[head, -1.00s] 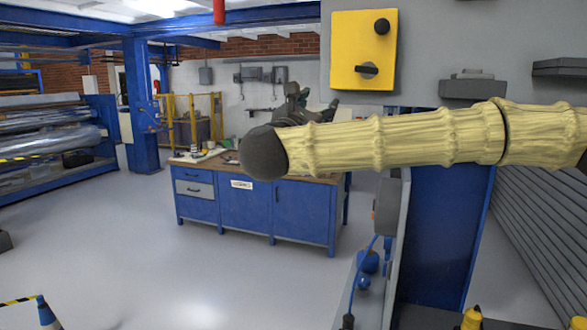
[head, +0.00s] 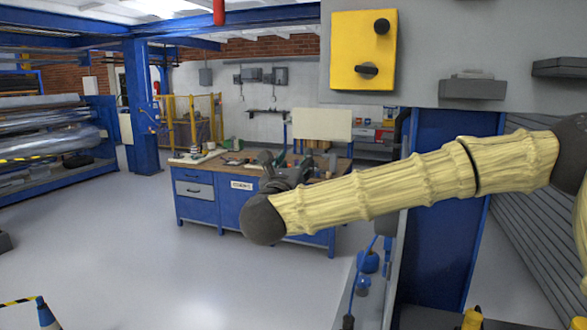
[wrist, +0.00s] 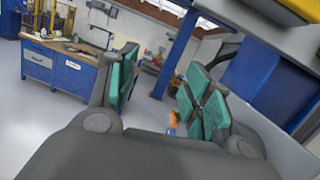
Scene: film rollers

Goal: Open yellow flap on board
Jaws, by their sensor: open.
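The yellow flap (head: 364,50) is a flat panel on the grey board (head: 440,40) at the upper right of the head view. It carries a round black knob near its top right and a black turn handle near its bottom, and looks closed. A yellow edge (wrist: 299,8) also shows at the top right corner of the wrist view. My gripper (wrist: 152,100) has its two green-padded fingers apart with nothing between them.
Grey blocks (head: 473,87) stick out from the board right of the flap. A blue workbench (head: 222,205) with tools on top stands beyond my arm. The grey floor (head: 120,250) at the left is open, with a blue-tipped cone (head: 46,312) near the front.

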